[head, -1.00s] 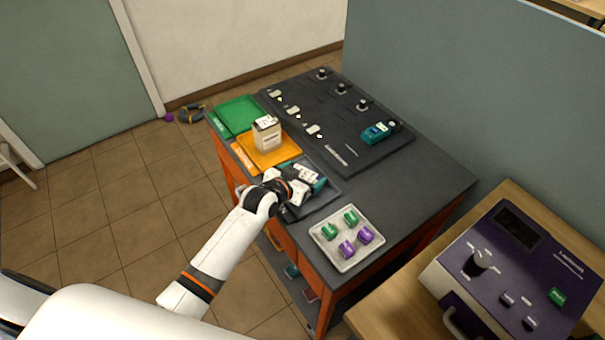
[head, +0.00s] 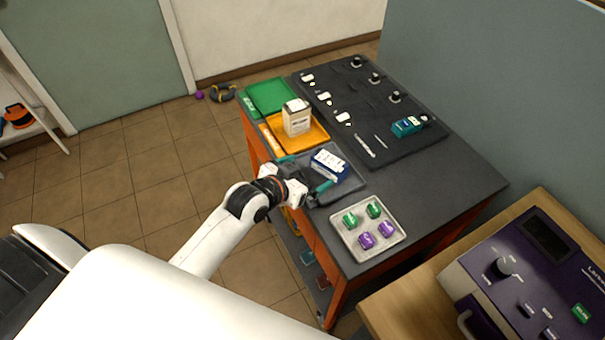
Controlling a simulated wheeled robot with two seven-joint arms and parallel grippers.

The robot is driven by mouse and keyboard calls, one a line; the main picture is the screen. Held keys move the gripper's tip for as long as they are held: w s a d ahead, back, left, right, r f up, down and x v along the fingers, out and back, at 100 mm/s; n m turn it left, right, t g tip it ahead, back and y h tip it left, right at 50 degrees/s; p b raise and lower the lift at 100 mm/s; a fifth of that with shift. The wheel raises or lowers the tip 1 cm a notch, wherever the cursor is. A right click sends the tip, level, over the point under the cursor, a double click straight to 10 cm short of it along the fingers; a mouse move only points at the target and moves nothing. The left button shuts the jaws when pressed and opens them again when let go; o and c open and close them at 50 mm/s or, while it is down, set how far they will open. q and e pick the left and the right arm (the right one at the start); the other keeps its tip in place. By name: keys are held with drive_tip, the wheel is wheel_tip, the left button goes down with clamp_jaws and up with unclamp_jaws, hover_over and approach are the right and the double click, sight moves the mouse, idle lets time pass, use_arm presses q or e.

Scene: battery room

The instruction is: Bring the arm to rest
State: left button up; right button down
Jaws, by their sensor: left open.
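My left arm comes in from the lower left of the head view. Its gripper (head: 305,176) is open at the near left edge of the dark workbench, its two teal-tipped fingers spread apart. A blue and white box (head: 329,164) lies in the dark grey tray (head: 352,181), just beyond the fingers. I see a gap between the box and the fingers, though I cannot tell whether any part touches. My right gripper is not in the view.
An orange tray (head: 315,132) holds a pale box (head: 296,117); a green tray (head: 271,95) is empty behind it. A light tray (head: 366,247) holds green and purple cells. A teal device (head: 406,126) sits on the black mat. A purple machine (head: 530,270) stands at right.

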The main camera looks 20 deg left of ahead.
use_arm(q)
drive_tip(key=shift+s+a+r, duration=0.15)
drive_tip(key=shift+s+r, duration=0.1)
drive_tip(key=shift+s, duration=0.3)
